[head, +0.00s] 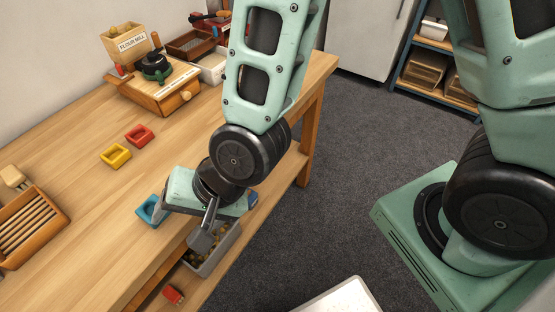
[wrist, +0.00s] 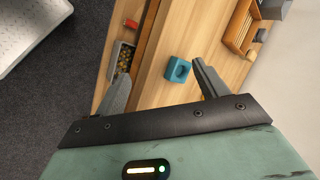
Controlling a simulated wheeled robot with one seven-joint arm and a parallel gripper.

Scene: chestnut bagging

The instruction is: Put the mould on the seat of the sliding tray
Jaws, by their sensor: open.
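Three small moulds with hollow tops lie on the wooden workbench: a red mould (head: 139,135), a yellow mould (head: 115,156) and a blue mould (head: 147,212) near the front edge. My gripper partly hides the blue one in the head view. My gripper (wrist: 160,72) is open and empty above the bench edge. In the wrist view the blue mould (wrist: 178,70) shows between the fingers, closer to the right one, and apart from both. A wooden unit with a drawer (head: 172,98) stands by the flour mill; I cannot tell whether it is the sliding tray.
A slatted wooden rack (head: 33,228) stands at the bench's left. A flour mill box (head: 124,44) and a white bin (head: 212,68) stand at the back. On the lower shelf are a grey bin (head: 221,255) of chestnuts and a red item (head: 173,294).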

